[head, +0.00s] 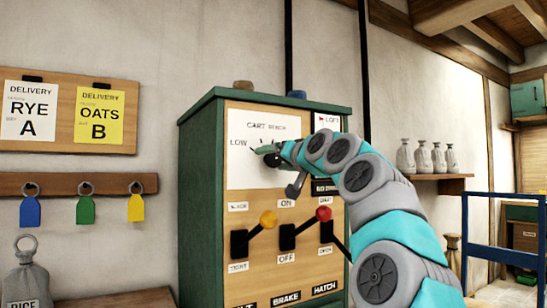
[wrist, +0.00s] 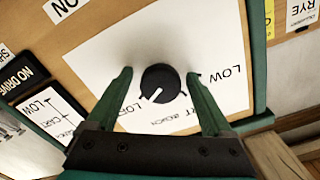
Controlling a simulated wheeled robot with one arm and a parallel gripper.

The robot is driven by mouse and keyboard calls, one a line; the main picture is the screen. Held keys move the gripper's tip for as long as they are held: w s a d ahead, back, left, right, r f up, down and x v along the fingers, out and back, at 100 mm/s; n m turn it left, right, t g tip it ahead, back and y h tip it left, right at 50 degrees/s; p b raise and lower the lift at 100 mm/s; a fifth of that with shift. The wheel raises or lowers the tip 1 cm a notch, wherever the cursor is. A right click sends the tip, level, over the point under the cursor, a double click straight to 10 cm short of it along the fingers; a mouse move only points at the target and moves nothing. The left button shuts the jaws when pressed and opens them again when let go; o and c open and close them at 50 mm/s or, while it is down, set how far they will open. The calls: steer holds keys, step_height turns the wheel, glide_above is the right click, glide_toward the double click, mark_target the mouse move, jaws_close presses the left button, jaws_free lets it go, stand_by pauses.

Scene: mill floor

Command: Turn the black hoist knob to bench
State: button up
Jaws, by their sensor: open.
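The black hoist knob (wrist: 161,82) sits on a white label plate, with a white pointer line on its face. In the wrist view the pointer slants down and a little left, roughly between the upside-down bench label (wrist: 160,132) and the partly hidden label at lower left; I cannot tell exactly which mark it meets. The low label (wrist: 231,78) is at the right there. My gripper (wrist: 160,74) is open, one finger on each side of the knob, with visible gaps. In the head view my gripper (head: 268,150) is at the plate and largely hides the knob.
The green cabinet (head: 202,185) carries the panel. Below the plate are levers with a yellow knob (head: 268,219) and a red knob (head: 323,213), close under my arm. Tags hang on a rack (head: 60,183) at left. A blue rail (head: 505,255) stands at right.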

steer(key=shift+w, duration=0.1)
steer(key=shift+c, duration=0.2)
steer(key=c, duration=1.3)
steer(key=shift+n, duration=0.4)
steer(key=n+b, duration=0.1)
steer(key=n, duration=0.1)
steer(key=shift+f+n, duration=0.15)
steer(key=shift+n, duration=0.25)
steer(key=shift+n+b, duration=0.6)
steer(key=shift+n, duration=1.5)
